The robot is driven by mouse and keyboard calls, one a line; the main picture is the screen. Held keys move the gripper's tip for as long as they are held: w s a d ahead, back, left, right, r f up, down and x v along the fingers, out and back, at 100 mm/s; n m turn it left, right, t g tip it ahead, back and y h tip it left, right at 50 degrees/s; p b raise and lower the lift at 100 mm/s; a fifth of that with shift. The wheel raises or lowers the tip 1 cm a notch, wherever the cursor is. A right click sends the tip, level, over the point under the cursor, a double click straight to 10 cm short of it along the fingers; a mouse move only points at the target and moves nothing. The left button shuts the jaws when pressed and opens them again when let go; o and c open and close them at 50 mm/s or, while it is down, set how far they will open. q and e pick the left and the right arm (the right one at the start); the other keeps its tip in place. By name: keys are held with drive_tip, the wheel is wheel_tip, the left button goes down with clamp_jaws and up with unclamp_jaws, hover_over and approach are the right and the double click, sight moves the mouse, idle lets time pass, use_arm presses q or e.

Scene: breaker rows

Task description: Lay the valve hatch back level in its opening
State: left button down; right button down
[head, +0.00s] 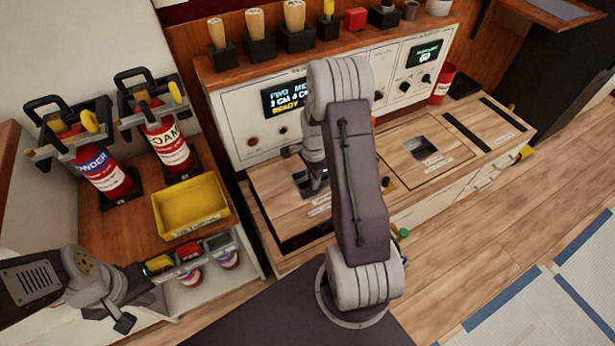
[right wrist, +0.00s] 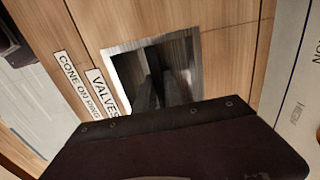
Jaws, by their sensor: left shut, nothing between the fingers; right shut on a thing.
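The valve hatch (head: 275,191) is a wooden panel in the left part of the counter, with a square metal-rimmed recess. The right wrist view shows it close (right wrist: 215,50), with the label VALVES beside the recess. My right gripper (head: 314,184) reaches down into the recess and is shut on the hatch's grip inside; its fingers show there (right wrist: 160,90). A dark gap shows along the hatch's front and left edges. I cannot tell its exact tilt. My right arm hides its right side. My left gripper (head: 141,273) is shut and empty, at the lower left.
A second hatch (head: 445,160) with a recess lies to the right, then two dark slots. A control panel (head: 246,130) stands behind. Left are extinguishers (head: 168,140), a yellow tray (head: 190,205) and a rack of small cans (head: 190,262) near my left gripper.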

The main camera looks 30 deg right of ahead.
drive_tip(key=shift+d, duration=0.1)
drive_tip(key=shift+r, duration=0.1)
drive_tip(key=shift+p, duration=0.3)
wheel_tip(320, 180, down, 6)
drive_tip(key=b, duration=0.3)
idle(0.8)
drive_tip(key=shift+f, duration=0.25)
